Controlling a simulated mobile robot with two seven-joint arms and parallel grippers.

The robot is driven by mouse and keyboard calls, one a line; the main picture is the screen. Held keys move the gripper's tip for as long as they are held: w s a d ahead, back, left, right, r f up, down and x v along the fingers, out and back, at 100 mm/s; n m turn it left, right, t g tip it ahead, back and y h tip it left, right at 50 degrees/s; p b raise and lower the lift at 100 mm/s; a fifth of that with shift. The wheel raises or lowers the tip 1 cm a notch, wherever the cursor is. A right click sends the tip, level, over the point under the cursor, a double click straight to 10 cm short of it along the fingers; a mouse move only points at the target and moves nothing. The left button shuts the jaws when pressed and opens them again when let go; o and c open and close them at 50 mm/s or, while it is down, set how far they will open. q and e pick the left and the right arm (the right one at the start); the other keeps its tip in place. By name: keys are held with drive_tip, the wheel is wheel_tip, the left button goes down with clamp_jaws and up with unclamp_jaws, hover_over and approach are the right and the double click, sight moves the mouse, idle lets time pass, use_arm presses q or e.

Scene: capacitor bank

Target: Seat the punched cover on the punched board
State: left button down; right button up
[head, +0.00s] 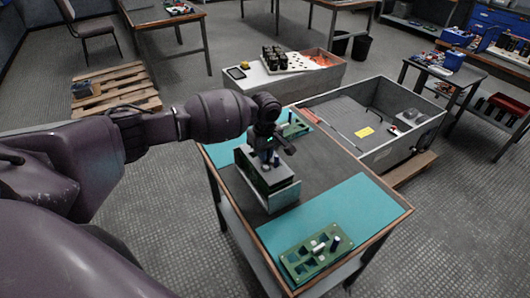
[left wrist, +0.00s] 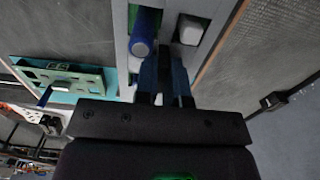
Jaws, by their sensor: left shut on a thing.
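My left gripper (head: 267,160) points down over a grey-topped block (head: 265,180) in the middle of the table. In the left wrist view its fingers (left wrist: 166,85) flank the middle bar of a light grey punched cover (left wrist: 121,45), and they appear shut on that bar. A blue cylinder (left wrist: 143,35) shows in one opening and a pale block (left wrist: 191,29) in the other, with green board beneath. Whether the cover touches the board is hidden. A green punched board (head: 316,254) with several parts lies on the front teal mat. My right gripper is not in view.
Another green board (head: 293,128) lies at the table's far end; a green board (left wrist: 62,77) also shows in the left wrist view. A large grey bin (head: 365,112) stands close beyond the table. Bare tabletop lies right of the block.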

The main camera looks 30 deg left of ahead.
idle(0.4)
use_arm(q)
drive_tip(key=c, duration=1.1)
unclamp_jaws()
